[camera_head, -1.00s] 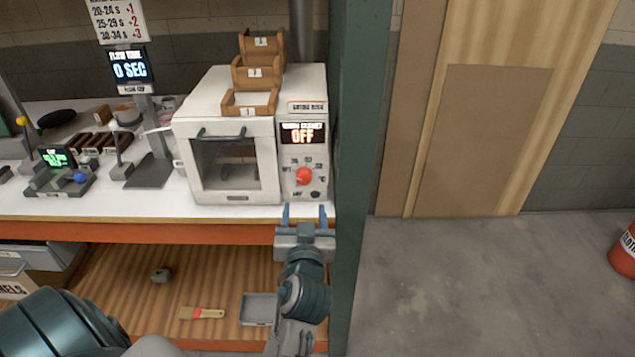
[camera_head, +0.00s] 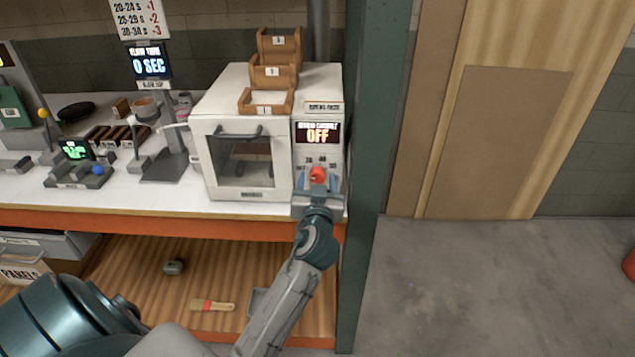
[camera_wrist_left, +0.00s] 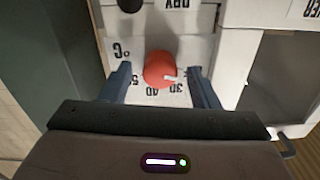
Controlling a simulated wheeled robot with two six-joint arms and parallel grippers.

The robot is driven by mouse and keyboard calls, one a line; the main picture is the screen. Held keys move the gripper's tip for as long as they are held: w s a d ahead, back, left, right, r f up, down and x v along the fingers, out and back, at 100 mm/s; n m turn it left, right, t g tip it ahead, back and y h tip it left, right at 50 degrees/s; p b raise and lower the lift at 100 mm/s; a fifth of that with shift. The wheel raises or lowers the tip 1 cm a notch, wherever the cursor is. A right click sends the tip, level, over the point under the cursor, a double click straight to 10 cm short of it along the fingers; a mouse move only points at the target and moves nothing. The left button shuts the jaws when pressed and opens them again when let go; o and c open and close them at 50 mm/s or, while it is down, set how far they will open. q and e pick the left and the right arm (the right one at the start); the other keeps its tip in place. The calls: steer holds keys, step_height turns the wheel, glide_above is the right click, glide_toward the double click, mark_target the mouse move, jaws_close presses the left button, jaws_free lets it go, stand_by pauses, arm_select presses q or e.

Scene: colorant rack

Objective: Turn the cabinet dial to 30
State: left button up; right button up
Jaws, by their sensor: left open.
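The cabinet (camera_head: 225,125) is a white box with a glazed door on the workbench. Its display (camera_head: 318,135) reads OFF. The red dial (camera_head: 318,175) sits on the panel below the display. My left gripper (camera_head: 318,182) is at the panel, open, with its fingers on either side of the dial. In the left wrist view the dial (camera_wrist_left: 160,70) lies between the two blue fingertips (camera_wrist_left: 160,78), with visible gaps on both sides. The dial has a white pointer mark. Numbers such as 30 and 40 show beside it, partly hidden. My right gripper is not in view.
Numbered wooden trays (camera_head: 272,75) are stacked on the cabinet. A green post (camera_head: 372,150) stands close to the right of the cabinet. A paintbrush (camera_head: 212,305) lies on the lower shelf. Stands and other items crowd the bench to the left.

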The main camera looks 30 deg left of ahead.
arm_select(q)
steer(key=c, duration=0.8)
steer(key=shift+c, duration=0.8)
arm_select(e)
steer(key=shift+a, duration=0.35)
arm_select(q)
steer(key=shift+m, duration=0.4)
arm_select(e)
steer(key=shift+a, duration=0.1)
arm_select(q)
steer(key=shift+m+p, duration=0.35)
steer(key=shift+m, duration=0.55)
steer(key=m+p, duration=0.1)
steer(key=m, duration=0.3)
steer(key=shift+m+p, duration=0.5)
steer(key=shift+m, duration=0.6)
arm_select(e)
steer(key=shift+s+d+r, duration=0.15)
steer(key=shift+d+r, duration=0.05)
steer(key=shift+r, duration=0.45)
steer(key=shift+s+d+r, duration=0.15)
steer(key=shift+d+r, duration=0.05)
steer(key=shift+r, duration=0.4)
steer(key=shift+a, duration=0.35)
